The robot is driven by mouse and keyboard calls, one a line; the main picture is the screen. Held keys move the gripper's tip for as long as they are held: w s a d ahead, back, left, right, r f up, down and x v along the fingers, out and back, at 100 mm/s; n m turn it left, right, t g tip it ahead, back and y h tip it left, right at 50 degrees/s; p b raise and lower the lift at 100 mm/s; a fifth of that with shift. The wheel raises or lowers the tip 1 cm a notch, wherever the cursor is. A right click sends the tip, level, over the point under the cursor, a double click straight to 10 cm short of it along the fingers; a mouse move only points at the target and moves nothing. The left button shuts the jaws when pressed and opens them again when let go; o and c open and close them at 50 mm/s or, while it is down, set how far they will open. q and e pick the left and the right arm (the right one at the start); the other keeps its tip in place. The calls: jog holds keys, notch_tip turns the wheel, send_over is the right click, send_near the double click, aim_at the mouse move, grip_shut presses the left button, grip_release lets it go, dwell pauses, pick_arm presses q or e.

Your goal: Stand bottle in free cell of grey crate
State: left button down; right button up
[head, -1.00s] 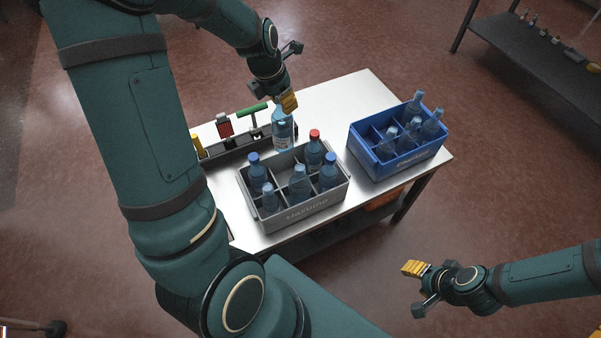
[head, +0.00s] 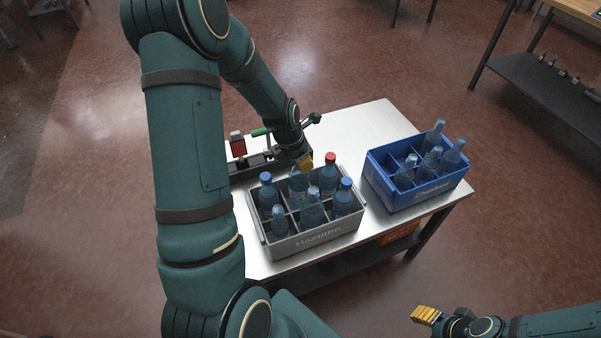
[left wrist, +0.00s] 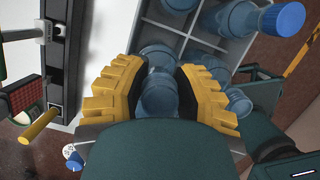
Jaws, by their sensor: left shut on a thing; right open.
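The grey crate (head: 318,240) stands at the front of the table, with capped and uncapped blue bottles in its cells. My left gripper (head: 303,165) is shut on a clear blue bottle (head: 297,184), which shows between the yellow fingers in the left wrist view (left wrist: 160,96). The held bottle is upright at the crate's back middle cell, between a blue-capped bottle (head: 266,192) and a red-capped bottle (head: 328,178). Its base is hidden, so I cannot tell whether it touches the cell floor. My right gripper (head: 436,318) is open and empty, off the table at lower right.
A blue crate (head: 416,195) with several bottles stands to the right on the table. A dark rack (head: 258,165) with a green-handled item and a red item lies behind the grey crate. The back of the tabletop (head: 355,125) is clear.

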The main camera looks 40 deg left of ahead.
pick_arm(q)
jog(key=shift+f+b, duration=0.55)
jog(key=shift+f, duration=1.65)
jog(key=shift+f, duration=0.2)
jog(key=c, duration=0.7)
grip_release()
jog(key=shift+c, duration=0.2)
jog(key=shift+r, duration=0.15)
notch_tip(320, 180, up, 12)
jog(key=p, duration=0.3)
send_over(291, 178)
